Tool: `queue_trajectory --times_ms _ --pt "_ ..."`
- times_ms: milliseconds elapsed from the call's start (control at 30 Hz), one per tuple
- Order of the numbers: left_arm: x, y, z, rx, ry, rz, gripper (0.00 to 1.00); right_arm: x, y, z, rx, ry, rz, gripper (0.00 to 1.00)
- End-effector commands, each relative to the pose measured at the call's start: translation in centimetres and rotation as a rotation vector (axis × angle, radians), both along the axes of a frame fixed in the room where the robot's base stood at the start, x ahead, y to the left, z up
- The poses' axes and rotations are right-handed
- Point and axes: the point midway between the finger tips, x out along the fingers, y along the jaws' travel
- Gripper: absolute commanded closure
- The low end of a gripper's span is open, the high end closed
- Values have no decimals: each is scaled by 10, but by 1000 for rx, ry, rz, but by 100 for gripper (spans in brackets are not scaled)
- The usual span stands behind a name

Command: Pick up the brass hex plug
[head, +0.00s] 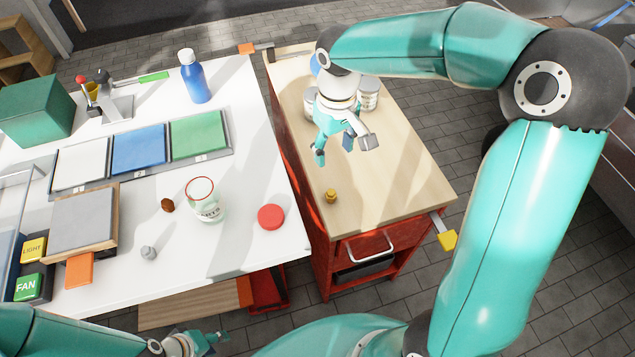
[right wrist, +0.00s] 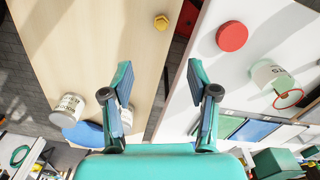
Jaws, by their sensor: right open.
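The brass hex plug (head: 331,196) stands on the wooden top of the red cabinet, near its front left part. It also shows in the right wrist view (right wrist: 161,22), near the top edge, beyond the fingertips. My right gripper (head: 345,148) is open and empty above the wooden top, behind the plug and apart from it. In the right wrist view its two fingers (right wrist: 158,78) are spread wide with nothing between them. My left gripper (head: 205,340) is at the bottom of the head view, low beside the white table; its fingers are too small to judge.
White labelled tins (head: 368,93) stand behind my right gripper on the wooden top (head: 400,170). On the white table are a red disc (head: 271,217), a glass (head: 205,203), a blue bottle (head: 194,78) and coloured pads (head: 138,148). The wood around the plug is clear.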

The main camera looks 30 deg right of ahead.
Motion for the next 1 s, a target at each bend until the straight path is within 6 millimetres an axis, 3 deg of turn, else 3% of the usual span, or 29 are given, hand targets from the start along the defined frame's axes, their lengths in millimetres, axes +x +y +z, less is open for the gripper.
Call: queue_trajectory --times_ms 167,533,1000 --pt "-1 0 0 0 2 -1 60 1 3 -19 0 4 10 41" --pt "-1 0 0 0 2 -1 60 4 8 -96 1 5 21 41" --pt "-1 0 6 0 1 0 60 1 9 -138 1 6 24 41"
